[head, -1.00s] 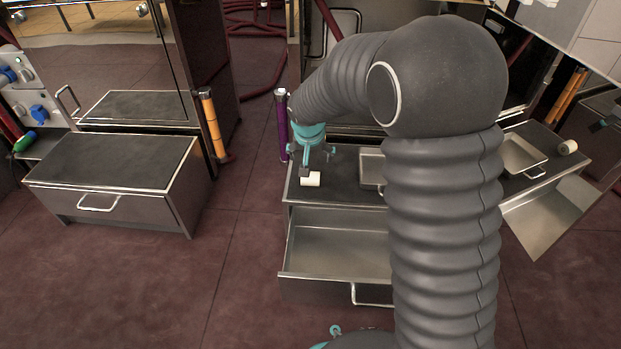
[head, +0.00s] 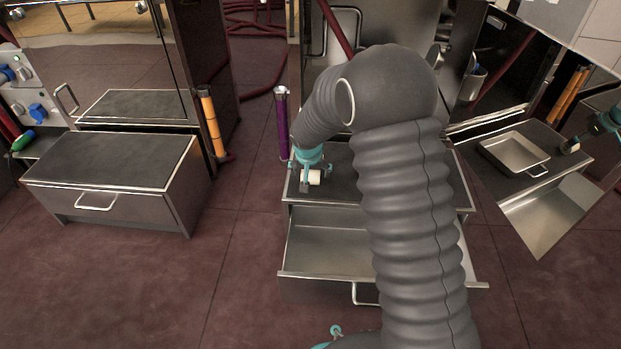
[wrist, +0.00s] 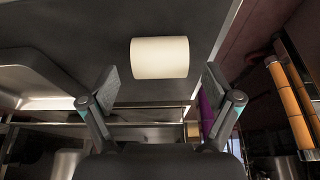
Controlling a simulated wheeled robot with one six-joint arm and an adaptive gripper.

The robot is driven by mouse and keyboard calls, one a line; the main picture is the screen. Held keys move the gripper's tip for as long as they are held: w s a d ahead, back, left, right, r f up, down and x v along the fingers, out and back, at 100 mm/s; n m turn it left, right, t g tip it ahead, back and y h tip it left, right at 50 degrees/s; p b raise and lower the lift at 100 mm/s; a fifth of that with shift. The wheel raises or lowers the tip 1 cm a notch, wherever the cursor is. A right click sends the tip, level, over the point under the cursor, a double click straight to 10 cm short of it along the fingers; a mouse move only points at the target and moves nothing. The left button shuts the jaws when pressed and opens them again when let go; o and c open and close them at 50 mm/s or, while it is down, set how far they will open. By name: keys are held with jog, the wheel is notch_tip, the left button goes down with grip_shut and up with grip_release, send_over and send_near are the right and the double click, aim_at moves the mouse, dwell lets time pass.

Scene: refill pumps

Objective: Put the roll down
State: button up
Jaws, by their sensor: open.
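A cream-white roll (head: 312,177) lies on its side on the dark top of the drawer cabinet (head: 340,186), near its left end. My gripper (head: 311,185) is low over the cabinet top at the roll, with its fingers around the roll's place. In the wrist view the roll (wrist: 160,57) lies just beyond and between the two spread fingertips of my gripper (wrist: 160,82). Gaps show on both sides of the roll, and neither finger appears to touch it.
The cabinet's drawer (head: 325,247) stands open and looks empty. A metal tray (wrist: 38,78) sits beside the roll. A purple cylinder (head: 282,122) stands behind the cabinet's left end. A shiny panel at right seems to mirror the tray (head: 515,152). Open floor lies left of the cabinet.

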jog(key=x, duration=0.2)
jog(key=shift+w+f, duration=0.15)
jog(key=shift+f, duration=0.2)
jog(key=c, duration=1.4)
jog(key=shift+r, duration=0.1)
